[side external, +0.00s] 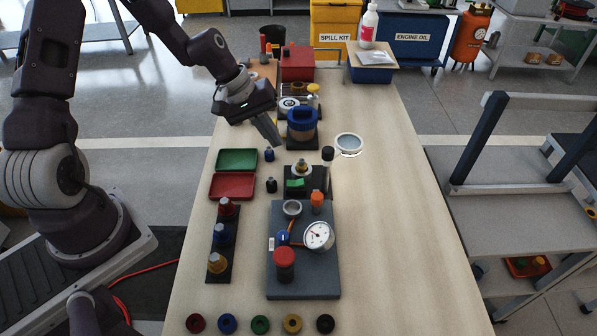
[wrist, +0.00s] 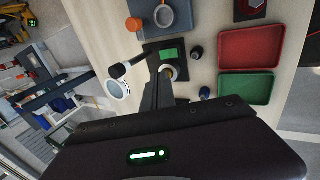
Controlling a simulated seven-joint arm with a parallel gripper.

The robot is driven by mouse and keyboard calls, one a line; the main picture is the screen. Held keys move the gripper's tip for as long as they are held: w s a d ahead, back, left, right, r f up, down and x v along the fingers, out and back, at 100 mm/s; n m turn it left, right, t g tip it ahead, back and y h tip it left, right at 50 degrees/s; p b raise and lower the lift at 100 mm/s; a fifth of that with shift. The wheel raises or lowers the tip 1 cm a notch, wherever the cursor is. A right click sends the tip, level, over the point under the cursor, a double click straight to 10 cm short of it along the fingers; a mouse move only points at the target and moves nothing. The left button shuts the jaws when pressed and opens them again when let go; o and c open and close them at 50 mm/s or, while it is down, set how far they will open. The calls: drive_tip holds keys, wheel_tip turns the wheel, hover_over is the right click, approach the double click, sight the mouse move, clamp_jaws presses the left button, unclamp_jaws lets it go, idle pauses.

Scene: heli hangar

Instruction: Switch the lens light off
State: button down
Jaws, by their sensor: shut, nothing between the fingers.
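A round lens with a pale rim (side external: 349,143) sits on a stand with a black knob (side external: 328,154) at the middle of the bench. The lens also shows in the wrist view (wrist: 117,89), left of my fingers. The rim looks bright, but I cannot tell for certain whether it is lit. A dark block with a green patch (side external: 295,184) lies left of the stand; the patch also shows in the wrist view (wrist: 169,54). My gripper (side external: 277,143) is shut and empty, above the bench, left of and behind the lens. Its fingers (wrist: 160,76) partly cover the block in the wrist view.
A green tray (side external: 237,160) and a red tray (side external: 233,186) lie at the left. A grey board with a gauge (side external: 318,236) stands in front. The bench right of the lens is clear.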

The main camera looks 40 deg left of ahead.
sight(300, 181)
drive_tip(key=x, duration=1.3)
drive_tip(key=shift+d+f, duration=0.1)
drive_tip(key=shift+f, duration=0.15)
drive_tip(key=shift+w, duration=0.1)
drive_tip(key=shift+w+d+f, duration=0.15)
drive_tip(key=shift+d+f, duration=0.05)
drive_tip(key=shift+f, duration=0.1)
drive_tip(key=shift+a, duration=0.1)
drive_tip(key=shift+s+a+r, duration=0.15)
drive_tip(key=shift+s+a, duration=0.35)
drive_tip(key=shift+s, duration=0.1)
